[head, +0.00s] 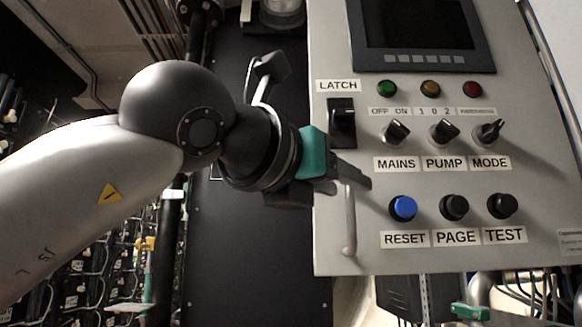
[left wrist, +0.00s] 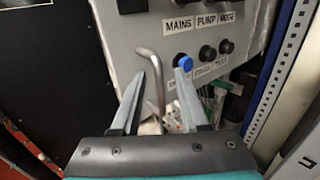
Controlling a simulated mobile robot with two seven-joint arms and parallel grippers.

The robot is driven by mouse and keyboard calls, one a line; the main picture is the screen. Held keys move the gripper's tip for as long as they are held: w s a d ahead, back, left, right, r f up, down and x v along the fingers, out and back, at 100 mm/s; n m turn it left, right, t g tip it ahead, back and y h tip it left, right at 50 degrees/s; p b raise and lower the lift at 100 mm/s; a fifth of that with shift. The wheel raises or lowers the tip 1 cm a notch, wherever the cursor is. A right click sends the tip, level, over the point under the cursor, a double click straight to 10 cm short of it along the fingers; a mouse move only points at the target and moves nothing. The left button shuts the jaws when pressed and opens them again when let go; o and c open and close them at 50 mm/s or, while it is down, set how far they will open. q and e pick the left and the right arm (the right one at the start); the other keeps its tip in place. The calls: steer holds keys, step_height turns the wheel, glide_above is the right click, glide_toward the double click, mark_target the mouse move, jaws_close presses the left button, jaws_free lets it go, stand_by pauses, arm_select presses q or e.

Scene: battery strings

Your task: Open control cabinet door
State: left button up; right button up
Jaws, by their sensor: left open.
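The control cabinet door (head: 360,255) is a light grey panel and looks closed. A bent grey bar handle (head: 349,225) is at its lower left; it also shows in the left wrist view (left wrist: 159,85). A black latch switch (head: 342,123) labelled LATCH sits above the handle. My left gripper (head: 355,186) is open in front of the handle's upper part. In the left wrist view the bar appears between the two fingers (left wrist: 160,75), with space on both sides; contact is not visible. The handle's top is hidden by the gripper in the head view. My right gripper is not in view.
The door carries a dark screen (head: 418,25), three lamps, three knobs, a blue RESET button (head: 403,208) and two black buttons right of the handle. A dark panel (head: 255,250) lies to the left. Racks with cables stand at far left. Cables hang below the door.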

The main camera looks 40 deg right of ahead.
arm_select(q)
steer(key=b+v, duration=0.1)
steer(key=v, duration=1.1)
steer(key=shift+a+b, duration=0.25)
steer(key=shift+b, duration=0.15)
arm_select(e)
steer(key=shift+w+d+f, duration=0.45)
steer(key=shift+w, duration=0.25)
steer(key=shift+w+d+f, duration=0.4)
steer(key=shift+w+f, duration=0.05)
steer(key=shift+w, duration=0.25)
arm_select(q)
steer(key=shift+s, duration=0.1)
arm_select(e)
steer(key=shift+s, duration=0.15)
